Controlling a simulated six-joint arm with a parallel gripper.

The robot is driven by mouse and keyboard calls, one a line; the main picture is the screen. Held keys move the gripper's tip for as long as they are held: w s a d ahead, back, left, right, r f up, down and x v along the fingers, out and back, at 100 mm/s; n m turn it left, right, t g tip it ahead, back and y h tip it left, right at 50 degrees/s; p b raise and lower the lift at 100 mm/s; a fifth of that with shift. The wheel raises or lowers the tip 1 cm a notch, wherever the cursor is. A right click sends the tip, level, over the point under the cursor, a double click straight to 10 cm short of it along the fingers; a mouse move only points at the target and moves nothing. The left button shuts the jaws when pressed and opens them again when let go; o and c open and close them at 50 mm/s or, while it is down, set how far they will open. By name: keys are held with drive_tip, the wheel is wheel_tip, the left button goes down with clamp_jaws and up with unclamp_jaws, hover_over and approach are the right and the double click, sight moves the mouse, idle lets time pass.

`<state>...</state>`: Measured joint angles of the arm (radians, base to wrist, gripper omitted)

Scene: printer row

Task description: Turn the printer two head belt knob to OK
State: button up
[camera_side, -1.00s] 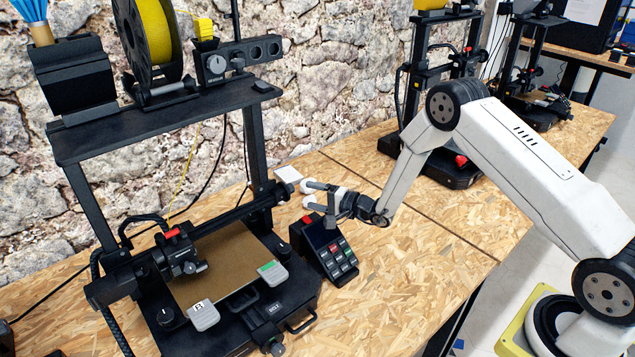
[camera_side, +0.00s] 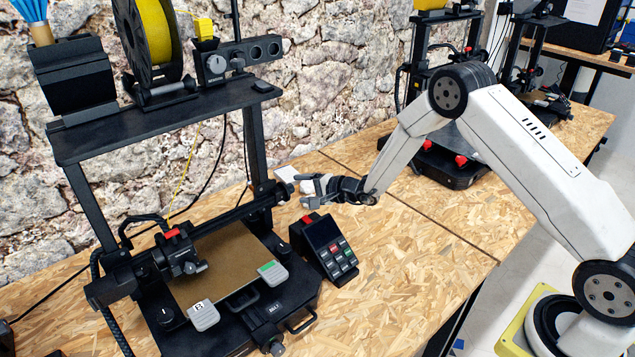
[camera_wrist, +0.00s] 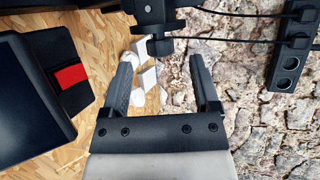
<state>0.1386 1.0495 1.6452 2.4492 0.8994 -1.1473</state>
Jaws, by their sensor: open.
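The nearest printer (camera_side: 110,135) is a black frame with a yellow spool on top; I cannot read its number. A black knob (camera_side: 284,189) sits at the right end of its horizontal head rail. The same knob appears to be the dark ribbed part in the wrist view (camera_wrist: 160,46). My gripper (camera_side: 304,190) is open and empty, pointing left towards this knob. In the wrist view its fingers (camera_wrist: 160,66) stand on either side below the knob, apparently apart from it. No OK mark or knob pointer is readable.
A control box (camera_side: 328,246) with screen and buttons stands just below my gripper; its red switch (camera_wrist: 70,77) shows in the wrist view. A rough stone wall (camera_side: 340,70) is behind. Other printers (camera_side: 445,150) stand further right. The wooden table (camera_side: 420,250) is clear at front right.

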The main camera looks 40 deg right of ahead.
sight(285, 189)
drive_tip(key=shift+x, duration=3.2)
drive_tip(key=shift+f, duration=0.1)
clamp_jaws()
